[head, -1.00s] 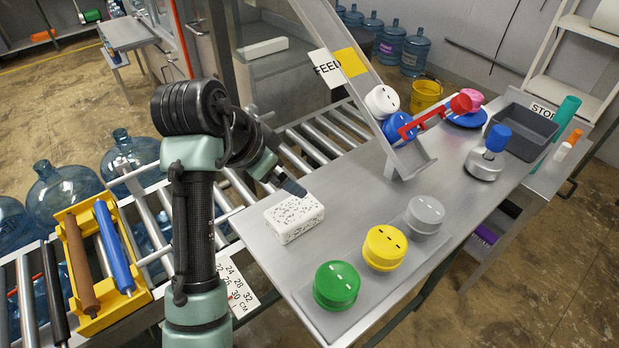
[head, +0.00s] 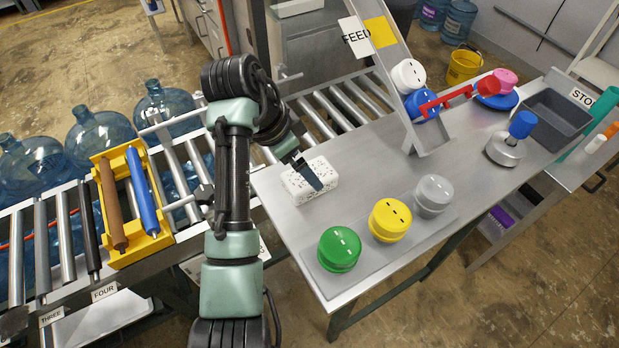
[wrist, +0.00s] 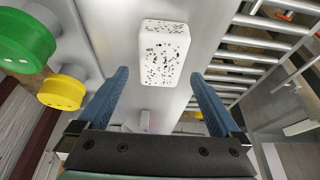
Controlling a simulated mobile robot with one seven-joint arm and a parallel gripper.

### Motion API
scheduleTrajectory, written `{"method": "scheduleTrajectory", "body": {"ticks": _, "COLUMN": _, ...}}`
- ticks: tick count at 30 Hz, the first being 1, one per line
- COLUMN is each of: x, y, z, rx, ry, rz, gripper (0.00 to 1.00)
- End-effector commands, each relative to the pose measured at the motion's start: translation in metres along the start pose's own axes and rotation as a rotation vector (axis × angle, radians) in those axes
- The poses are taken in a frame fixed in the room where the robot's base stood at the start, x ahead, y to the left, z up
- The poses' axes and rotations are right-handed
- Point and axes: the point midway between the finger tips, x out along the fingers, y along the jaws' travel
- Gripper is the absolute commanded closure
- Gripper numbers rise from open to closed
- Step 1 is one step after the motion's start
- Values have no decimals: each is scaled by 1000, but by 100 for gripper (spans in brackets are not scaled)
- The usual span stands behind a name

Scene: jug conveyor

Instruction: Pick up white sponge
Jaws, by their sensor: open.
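The white sponge (head: 298,184), speckled with black, lies on the near left part of the metal table (head: 372,160). In the wrist view the sponge (wrist: 163,52) sits ahead of the fingertips, roughly centred between them. My gripper (head: 306,172) is at the sponge in the head view, with a dark finger in front of part of it. In the wrist view my gripper (wrist: 160,85) has its two blue fingers wide apart with nothing held. I cannot tell whether a finger touches the sponge.
Green (head: 339,248), yellow (head: 389,219) and grey (head: 433,195) caps stand on a plate in front of the sponge. A chute (head: 432,138) with white and blue caps is behind to the right. A roller conveyor (head: 68,238) runs along the left. The table between sponge and chute is clear.

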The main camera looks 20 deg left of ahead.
Motion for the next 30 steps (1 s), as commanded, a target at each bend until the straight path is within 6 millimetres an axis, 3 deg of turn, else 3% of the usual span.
{"method": "scheduleTrajectory", "body": {"ticks": 12, "x": 49, "y": -1, "z": 2, "rx": 0, "ry": -2, "rz": 2, "gripper": 0}}
{"method": "scheduleTrajectory", "body": {"ticks": 30, "x": 54, "y": -1, "z": 3, "rx": 0, "ry": -1, "rz": 1, "gripper": 0}}
